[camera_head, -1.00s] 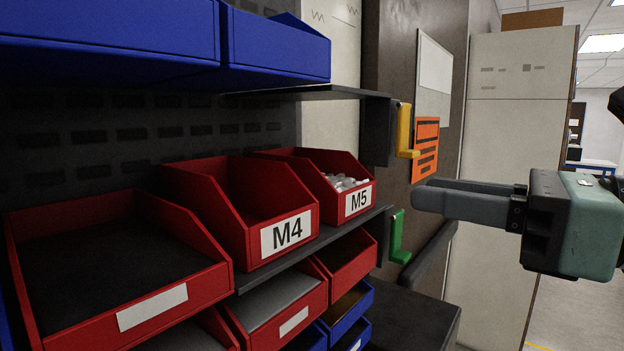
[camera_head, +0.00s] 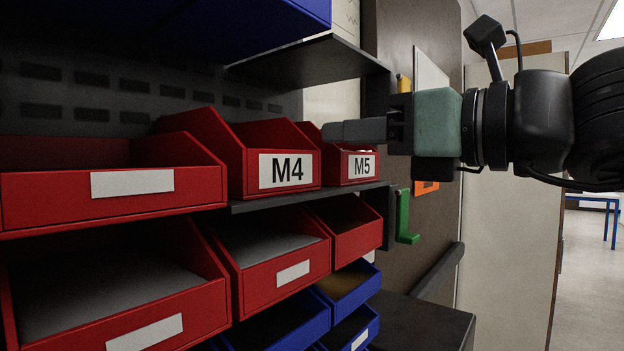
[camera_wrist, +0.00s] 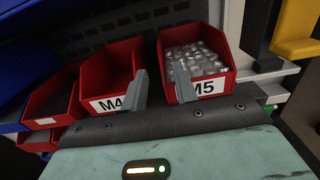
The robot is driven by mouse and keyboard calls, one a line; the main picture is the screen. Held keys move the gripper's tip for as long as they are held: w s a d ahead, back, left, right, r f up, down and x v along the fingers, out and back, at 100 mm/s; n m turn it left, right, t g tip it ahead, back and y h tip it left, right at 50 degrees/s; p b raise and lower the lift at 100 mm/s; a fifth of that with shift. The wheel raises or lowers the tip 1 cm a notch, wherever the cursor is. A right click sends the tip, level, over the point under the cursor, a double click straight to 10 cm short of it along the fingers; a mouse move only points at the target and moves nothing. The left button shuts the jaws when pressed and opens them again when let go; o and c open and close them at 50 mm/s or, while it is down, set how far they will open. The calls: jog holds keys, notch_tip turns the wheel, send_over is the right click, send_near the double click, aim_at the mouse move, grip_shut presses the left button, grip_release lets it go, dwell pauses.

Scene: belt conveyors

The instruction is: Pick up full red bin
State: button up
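The red bin labelled M5 (camera_head: 334,170) stands at the right end of the upper shelf row. In the wrist view the M5 bin (camera_wrist: 228,80) is filled with many small pale pieces. My gripper (camera_head: 328,131) is in front of and above it in the head view, hiding part of its top. In the wrist view my gripper's fingers (camera_wrist: 161,70) are apart with nothing held. The left finger overlaps the right side of the M4 bin (camera_wrist: 97,80), and the right finger overlaps M5's left front. I cannot tell whether either finger touches a bin.
The M4 bin (camera_head: 237,165) stands close on M5's left and looks empty. Another red bin (camera_head: 60,190) is further left. A dark shelf (camera_head: 318,60) with blue bins is above. Green (camera_head: 404,218) and yellow (camera_wrist: 297,25) hooks are on the right.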

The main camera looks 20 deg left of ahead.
jog(key=x, duration=0.7)
jog(key=shift+w+a, duration=0.2)
grip_shut()
